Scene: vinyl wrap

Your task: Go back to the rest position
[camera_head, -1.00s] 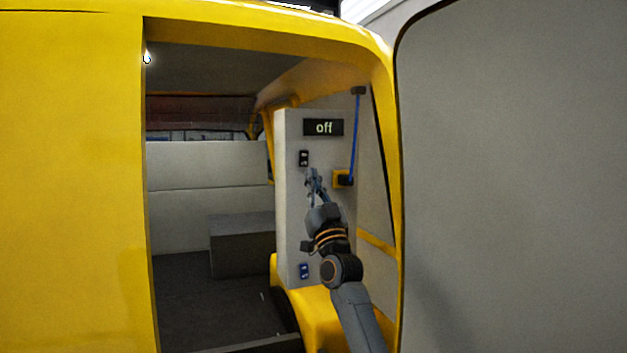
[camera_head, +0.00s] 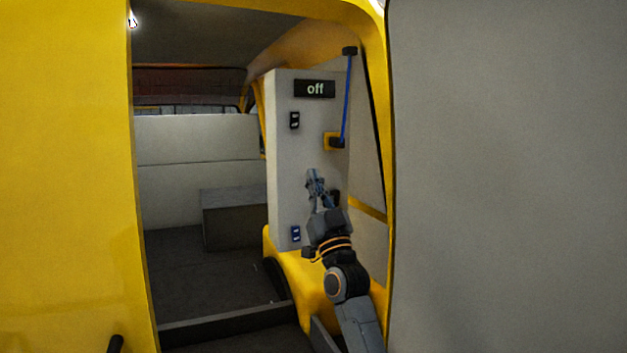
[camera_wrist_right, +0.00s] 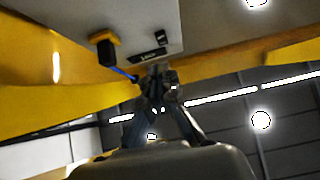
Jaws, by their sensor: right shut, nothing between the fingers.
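My right gripper (camera_head: 314,178) is in front of the white panel (camera_head: 283,165) inside the yellow vehicle's doorway. Its fingers are together and hold nothing. It appears below the upper black switch (camera_head: 294,120) and above the lower blue switch (camera_head: 296,233), apart from both in the picture. The right wrist view shows the fingers (camera_wrist_right: 157,88) from behind, with the panel (camera_wrist_right: 125,18) tilted at the top. A display (camera_head: 315,89) on the panel reads "off". My left gripper is not in view.
The yellow body (camera_head: 65,170) borders the doorway at left, and a large grey surface (camera_head: 510,180) stands at right. The dark floor (camera_head: 205,280) inside is clear.

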